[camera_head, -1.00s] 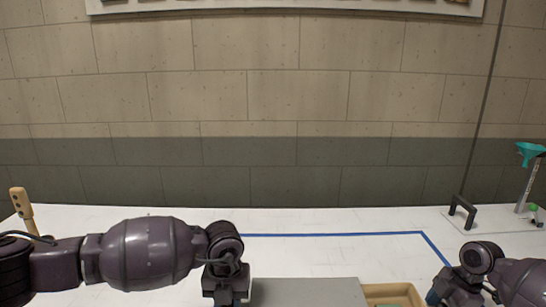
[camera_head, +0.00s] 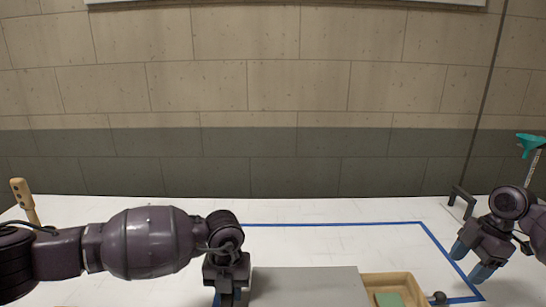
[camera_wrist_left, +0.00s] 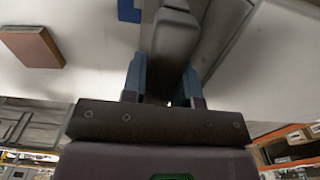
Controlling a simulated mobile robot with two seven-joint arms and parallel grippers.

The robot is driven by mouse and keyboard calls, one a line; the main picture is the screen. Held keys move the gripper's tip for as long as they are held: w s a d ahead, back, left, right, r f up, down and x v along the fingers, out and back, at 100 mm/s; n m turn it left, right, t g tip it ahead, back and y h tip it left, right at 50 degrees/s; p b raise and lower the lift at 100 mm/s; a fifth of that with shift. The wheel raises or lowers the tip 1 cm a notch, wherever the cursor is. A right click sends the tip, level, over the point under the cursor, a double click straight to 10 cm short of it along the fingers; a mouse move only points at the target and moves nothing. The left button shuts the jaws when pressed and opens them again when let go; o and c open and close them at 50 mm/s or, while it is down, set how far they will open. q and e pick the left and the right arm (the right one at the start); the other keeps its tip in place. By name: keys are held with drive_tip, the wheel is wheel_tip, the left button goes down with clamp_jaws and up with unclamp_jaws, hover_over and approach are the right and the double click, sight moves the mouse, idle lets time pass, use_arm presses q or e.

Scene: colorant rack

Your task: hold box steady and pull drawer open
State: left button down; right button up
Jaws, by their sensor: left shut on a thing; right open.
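The box (camera_head: 310,287) is grey with a flat top and sits at the bottom centre of the head view. Its tan drawer (camera_head: 408,279) sticks out on the right side, open, with a green item (camera_head: 389,299) inside. A dark round knob (camera_head: 438,297) is at the drawer's right end. My left gripper (camera_head: 228,298) is at the box's left end. In the left wrist view its blue fingers (camera_wrist_left: 163,82) are shut on a dark grey part, taken as the box. My right gripper (camera_head: 470,261) is open and empty, above and right of the knob, apart from it.
Blue tape (camera_head: 335,225) marks an area on the white table (camera_head: 150,211). A wooden-handled tool (camera_head: 24,200) stands at the far left. A brown block (camera_wrist_left: 31,45) shows in the left wrist view.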

use_arm(q)
drive_tip(key=c, duration=0.8)
unclamp_jaws()
drive_tip(key=shift+r, duration=0.1)
